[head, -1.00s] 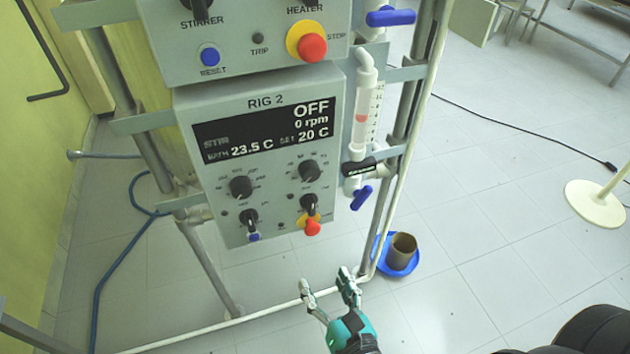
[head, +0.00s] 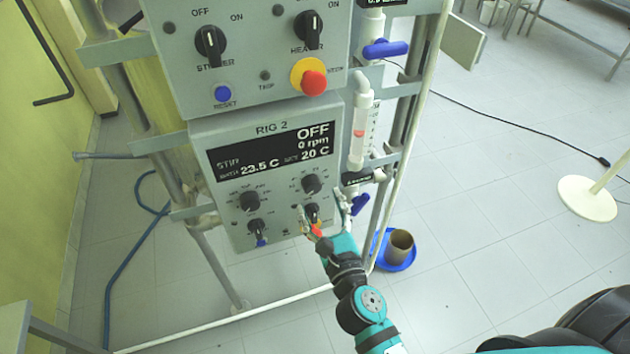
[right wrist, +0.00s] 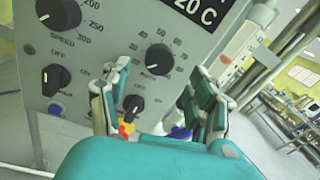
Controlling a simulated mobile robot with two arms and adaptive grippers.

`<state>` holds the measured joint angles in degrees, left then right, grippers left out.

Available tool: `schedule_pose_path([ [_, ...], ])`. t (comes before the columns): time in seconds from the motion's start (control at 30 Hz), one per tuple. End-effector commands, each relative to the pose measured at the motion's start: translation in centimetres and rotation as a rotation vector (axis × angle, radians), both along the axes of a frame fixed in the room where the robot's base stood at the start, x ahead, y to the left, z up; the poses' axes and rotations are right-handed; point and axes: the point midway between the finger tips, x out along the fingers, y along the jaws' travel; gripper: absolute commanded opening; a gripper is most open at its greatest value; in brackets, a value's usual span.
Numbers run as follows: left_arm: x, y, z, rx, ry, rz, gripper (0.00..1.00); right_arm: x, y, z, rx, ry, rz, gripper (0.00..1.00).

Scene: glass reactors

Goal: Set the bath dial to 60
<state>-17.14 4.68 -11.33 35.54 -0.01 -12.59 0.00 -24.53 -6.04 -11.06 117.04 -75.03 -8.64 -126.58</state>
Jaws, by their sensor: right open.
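The bath dial (head: 313,183) is a round black knob on the right of the RIG 2 control box (head: 275,222), below its display (head: 270,157). The display reads OFF, 0 rpm, 23.5 C and a set value of 20 C. In the right wrist view the bath dial (right wrist: 159,59) has its white mark toward the lower left of its scale. My right gripper (head: 322,209) is open and empty, just below the bath dial in front of the lower right switch (right wrist: 133,105). Its fingers (right wrist: 160,88) are apart and clear of the dial. My left gripper is not in view.
The speed dial (head: 250,201) and a lower left switch (head: 256,227) sit beside it. The upper box carries a red stop button (head: 313,83). A flow tube (head: 359,135) and blue valve handle (head: 360,203) stand close right.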

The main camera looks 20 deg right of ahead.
Motion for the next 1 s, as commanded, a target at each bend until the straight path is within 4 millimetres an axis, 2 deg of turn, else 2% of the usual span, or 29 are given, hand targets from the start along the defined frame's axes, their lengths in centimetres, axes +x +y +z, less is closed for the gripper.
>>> schedule_pose_path([
  [0.1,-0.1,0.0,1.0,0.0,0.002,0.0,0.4,2.2,0.0,0.3,0.002,-0.002,0.0,0.62],
  [0.3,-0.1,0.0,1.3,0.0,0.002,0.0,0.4,4.2,0.0,0.0,0.002,0.0,0.0,0.62],
  [0.67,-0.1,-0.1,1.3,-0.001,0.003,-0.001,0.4,4.6,0.0,-0.1,0.002,0.001,0.0,0.62],
  [1.0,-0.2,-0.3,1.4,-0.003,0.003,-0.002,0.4,4.6,0.0,-0.1,0.002,0.0,0.001,0.17],
])
